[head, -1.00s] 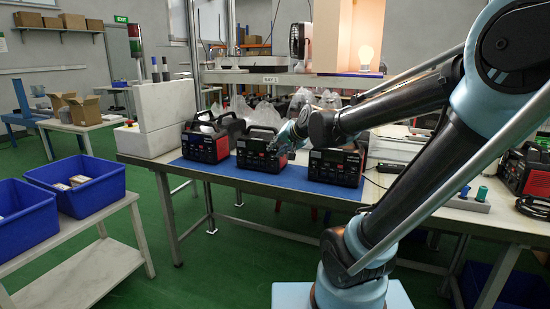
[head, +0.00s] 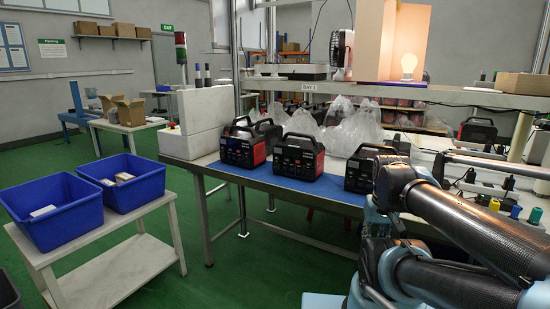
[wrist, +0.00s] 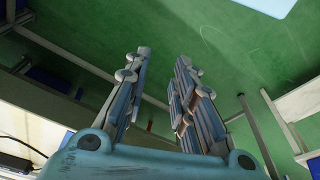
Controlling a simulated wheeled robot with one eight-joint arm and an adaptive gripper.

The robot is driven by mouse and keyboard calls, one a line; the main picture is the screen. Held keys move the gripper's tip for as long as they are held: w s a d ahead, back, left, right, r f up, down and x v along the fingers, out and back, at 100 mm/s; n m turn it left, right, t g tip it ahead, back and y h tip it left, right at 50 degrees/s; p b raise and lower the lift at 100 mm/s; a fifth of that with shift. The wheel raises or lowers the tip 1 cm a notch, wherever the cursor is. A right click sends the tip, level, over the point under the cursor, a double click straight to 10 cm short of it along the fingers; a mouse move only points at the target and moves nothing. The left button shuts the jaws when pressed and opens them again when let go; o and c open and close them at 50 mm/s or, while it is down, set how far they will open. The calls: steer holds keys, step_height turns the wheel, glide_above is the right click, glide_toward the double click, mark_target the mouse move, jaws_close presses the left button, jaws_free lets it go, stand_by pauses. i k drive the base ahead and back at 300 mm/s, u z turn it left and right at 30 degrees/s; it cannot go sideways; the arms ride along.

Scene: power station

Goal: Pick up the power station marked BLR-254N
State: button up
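Power stations, black with red parts, stand on the blue mat (head: 280,183) of the workbench in the head view. One is at the left (head: 240,150), one in the middle (head: 297,159), and one at the right (head: 362,172), partly covered by my arm. Another (head: 268,131) stands behind the left one. Their markings are too small to read, so I cannot tell which is BLR-254N. My gripper (wrist: 165,78) is open and empty in the wrist view, with green floor beyond its fingers. I cannot make it out in the head view.
Blue bins (head: 55,210) sit on a side table at the left. A white block stack (head: 195,128) stands at the bench's left end. Clear plastic bags (head: 350,128) lie behind the power stations, under a shelf (head: 390,92). Green floor is free between the tables.

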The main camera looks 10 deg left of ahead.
mark_target(252, 146)
steer(key=u, duration=0.7)
steer(key=i, duration=0.35)
steer(key=z, duration=0.15)
